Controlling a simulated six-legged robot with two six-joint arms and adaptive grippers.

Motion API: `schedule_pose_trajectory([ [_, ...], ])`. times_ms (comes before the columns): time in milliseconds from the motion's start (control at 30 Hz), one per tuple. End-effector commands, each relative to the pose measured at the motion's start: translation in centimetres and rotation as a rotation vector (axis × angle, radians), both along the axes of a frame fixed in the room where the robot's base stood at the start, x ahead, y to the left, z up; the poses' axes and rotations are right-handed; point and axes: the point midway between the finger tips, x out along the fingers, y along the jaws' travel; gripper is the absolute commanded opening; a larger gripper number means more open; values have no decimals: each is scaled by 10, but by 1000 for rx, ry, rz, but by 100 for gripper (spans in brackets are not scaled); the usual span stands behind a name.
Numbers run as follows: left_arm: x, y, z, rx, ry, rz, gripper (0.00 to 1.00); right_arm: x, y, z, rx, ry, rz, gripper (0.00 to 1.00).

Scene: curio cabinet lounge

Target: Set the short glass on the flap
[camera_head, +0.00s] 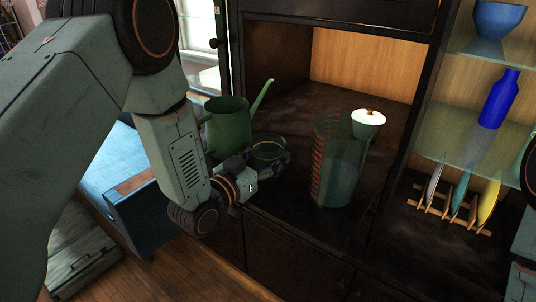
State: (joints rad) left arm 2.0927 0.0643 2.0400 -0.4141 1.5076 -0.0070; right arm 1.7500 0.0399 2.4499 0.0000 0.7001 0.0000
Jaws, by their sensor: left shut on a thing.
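My left gripper (272,160) is shut on a small, dark, round see-through thing with a yellowish rim, which looks like the short glass (267,148). The gripper's fingers hide part of it. It is at the front left of the dark flap (285,207), the flat shelf-like surface of the open cabinet bay. I cannot tell whether the glass touches that surface. A tall, tinted see-through glass vessel (338,170) with reddish marks on its left side stands to the right of the gripper. My right gripper is not in view.
A green watering can (228,128) stands just behind my left gripper. A white lidded pot (368,122) is behind the tall vessel. To the right are a plate rack (447,213), a blue vase (499,98) and a blue bowl (497,18). The bay's back is clear.

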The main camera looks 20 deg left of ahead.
Motion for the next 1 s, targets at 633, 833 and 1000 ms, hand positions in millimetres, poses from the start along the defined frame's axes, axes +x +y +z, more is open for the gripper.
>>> schedule_pose_trajectory([
  [633, 0, 0, -4, 0, 0, 0, 84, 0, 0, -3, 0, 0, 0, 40],
  [833, 0, 0, 1, 0, -1, 0, 84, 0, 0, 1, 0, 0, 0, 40],
  [1000, -24, 10, 0, -4, 4, 4, 84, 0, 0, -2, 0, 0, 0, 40],
])
